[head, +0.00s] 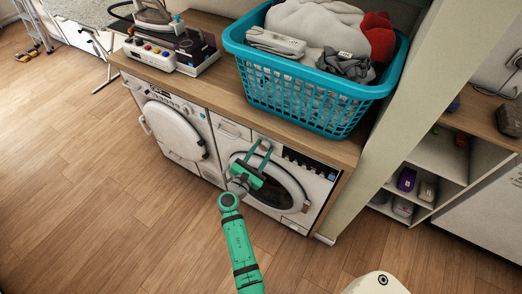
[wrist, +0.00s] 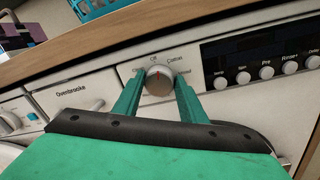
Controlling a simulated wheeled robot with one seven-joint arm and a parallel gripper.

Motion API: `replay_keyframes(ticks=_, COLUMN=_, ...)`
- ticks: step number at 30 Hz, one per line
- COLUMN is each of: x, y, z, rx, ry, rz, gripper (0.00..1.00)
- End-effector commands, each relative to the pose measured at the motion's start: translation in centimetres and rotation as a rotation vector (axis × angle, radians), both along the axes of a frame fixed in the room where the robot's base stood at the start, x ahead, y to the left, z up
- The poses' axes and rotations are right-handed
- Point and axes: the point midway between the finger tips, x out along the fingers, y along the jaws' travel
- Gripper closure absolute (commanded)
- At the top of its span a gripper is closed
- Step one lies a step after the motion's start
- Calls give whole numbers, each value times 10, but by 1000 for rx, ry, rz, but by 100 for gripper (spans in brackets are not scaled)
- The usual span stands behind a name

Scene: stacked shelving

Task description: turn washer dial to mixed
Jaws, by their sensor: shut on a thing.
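The washer (head: 318,187) is the right-hand white machine under the wooden counter, with a dark round door. Its silver dial (wrist: 158,83) is in the middle of the wrist view, with a red mark pointing roughly up. Labels "Off" above and "Cotton" to the upper right are readable; labels at the sides are partly covered by my fingers. My gripper (wrist: 161,82) has one green finger on each side of the dial and is shut on it. In the head view my gripper (head: 262,146) reaches the washer's top panel; the dial is not clear there.
A black display with several round buttons (wrist: 266,73) lies right of the dial. A second white machine (head: 180,130) stands to the left. A teal laundry basket (head: 300,100) sits on the counter above. A pale upright panel (head: 400,130) stands right of the washer. The wooden floor in front is clear.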

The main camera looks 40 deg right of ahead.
Motion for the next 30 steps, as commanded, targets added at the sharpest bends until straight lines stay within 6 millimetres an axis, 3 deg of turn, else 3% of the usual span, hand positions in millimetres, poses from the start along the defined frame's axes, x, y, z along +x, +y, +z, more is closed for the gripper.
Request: replay_keyframes(ticks=30, x=0, y=2, z=-5, rx=363, ry=-885, rz=2, gripper=85)
